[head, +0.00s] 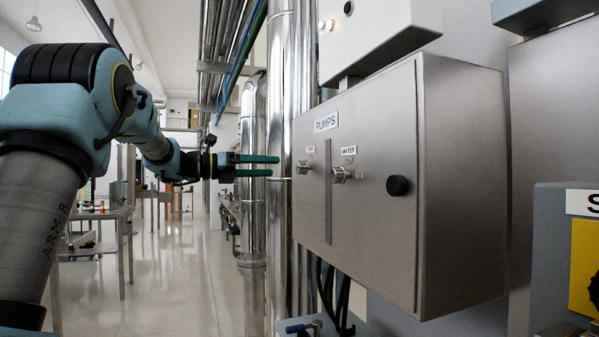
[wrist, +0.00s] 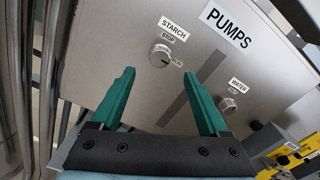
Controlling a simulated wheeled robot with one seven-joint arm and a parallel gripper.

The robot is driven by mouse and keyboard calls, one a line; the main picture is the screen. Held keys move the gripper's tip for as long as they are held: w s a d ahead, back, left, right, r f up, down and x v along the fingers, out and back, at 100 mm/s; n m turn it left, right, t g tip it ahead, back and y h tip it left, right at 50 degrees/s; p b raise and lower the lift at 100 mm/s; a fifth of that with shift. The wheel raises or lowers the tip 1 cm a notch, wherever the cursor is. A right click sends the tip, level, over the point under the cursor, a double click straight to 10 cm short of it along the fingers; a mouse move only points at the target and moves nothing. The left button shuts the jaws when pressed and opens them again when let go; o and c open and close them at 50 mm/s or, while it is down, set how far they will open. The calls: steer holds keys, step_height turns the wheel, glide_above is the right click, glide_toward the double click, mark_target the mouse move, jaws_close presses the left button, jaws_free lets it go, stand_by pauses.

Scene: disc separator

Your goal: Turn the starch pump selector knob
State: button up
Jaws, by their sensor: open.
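The starch knob (wrist: 161,56) is a round silver selector on the grey metal pumps box, below a STARCH label (wrist: 174,28). In the head view the left knob (head: 303,167) is seen from the side, its label too small to read. A dark pointer line shows on the knob's face, towards the right in the wrist view. My gripper (head: 278,166) has two green fingers, open and empty, left of the knob and apart from it. In the wrist view my gripper (wrist: 166,72) has its fingertips on either side of the starch knob's position, with nothing between them.
The water knob (head: 339,174) is to the right, past a dark vertical strip (head: 328,192). A black round latch (head: 398,186) is further right on the box (head: 370,240). Shiny vertical pipes (head: 278,90) stand left of the box. Black cables hang below it.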

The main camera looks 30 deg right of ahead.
mark_target(297, 166)
steer(key=d+p, duration=0.1)
steer(key=d, duration=0.2)
steer(key=d+p, duration=0.1)
steer(key=d, duration=0.1)
steer(key=s+d+p, duration=0.1)
steer(key=d, duration=0.2)
steer(key=shift+d+r, duration=0.15)
steer(key=shift+d, duration=0.15)
steer(key=shift+s+d, duration=0.15)
steer(key=shift+d, duration=0.4)
jaws_close()
